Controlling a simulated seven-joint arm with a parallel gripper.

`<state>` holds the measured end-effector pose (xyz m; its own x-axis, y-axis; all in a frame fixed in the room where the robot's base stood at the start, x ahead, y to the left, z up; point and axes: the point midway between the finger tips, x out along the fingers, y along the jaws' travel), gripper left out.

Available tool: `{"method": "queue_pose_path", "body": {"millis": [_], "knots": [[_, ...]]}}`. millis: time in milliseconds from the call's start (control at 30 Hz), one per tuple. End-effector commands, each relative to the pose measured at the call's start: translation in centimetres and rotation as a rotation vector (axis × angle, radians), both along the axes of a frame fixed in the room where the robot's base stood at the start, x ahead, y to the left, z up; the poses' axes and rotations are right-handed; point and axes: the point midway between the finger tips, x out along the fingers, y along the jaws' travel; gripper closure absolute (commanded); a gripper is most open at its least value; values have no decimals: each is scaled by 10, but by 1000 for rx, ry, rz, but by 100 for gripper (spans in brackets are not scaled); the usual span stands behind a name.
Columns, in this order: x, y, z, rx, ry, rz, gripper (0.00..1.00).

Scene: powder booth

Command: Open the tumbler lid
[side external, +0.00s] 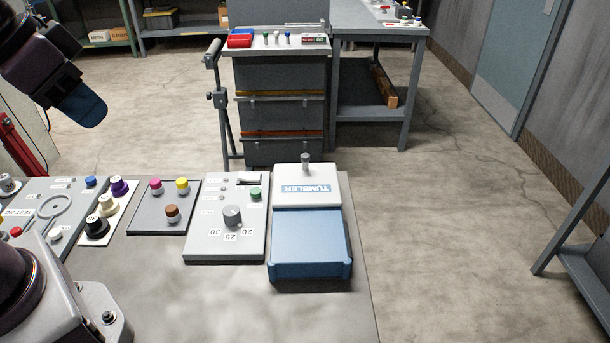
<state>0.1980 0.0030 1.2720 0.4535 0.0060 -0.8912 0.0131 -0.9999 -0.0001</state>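The tumbler is a box on the right end of the grey bench, with a blue front part (310,245) and a white rear part (307,200) marked TUMBLER, upside down in this view. A small grey knob (305,160) stands upright at the far end of the white part. No opening into the box shows. A dark arm end with a blue rounded tip, which looks like my gripper (82,106), hangs at the upper left, high and well apart from the tumbler. Its fingers cannot be made out separately, and nothing held is visible.
A grey control panel (204,241) with a dial (232,215) and a green button (255,194) sits just left of the tumbler. Further left are a panel with coloured knobs (163,225) and more fittings. A cart (282,107) stands behind; floor is open on the right.

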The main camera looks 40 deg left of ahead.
Motion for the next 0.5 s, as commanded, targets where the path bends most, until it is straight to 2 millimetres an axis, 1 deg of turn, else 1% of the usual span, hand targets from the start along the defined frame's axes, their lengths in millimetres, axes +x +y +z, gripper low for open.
{"method": "queue_pose_path", "body": {"millis": [33,67,167,267,367,467,500], "knots": [[2,2,-8,1,38,9,56],[4,3,-12,2,63,14,52],[21,6,-21,3,141,33,52],[49,10,-27,-4,213,41,52],[82,12,-35,-8,269,8,52],[117,14,-48,-15,316,-54,52],[131,16,-54,-19,331,-83,52]]}}
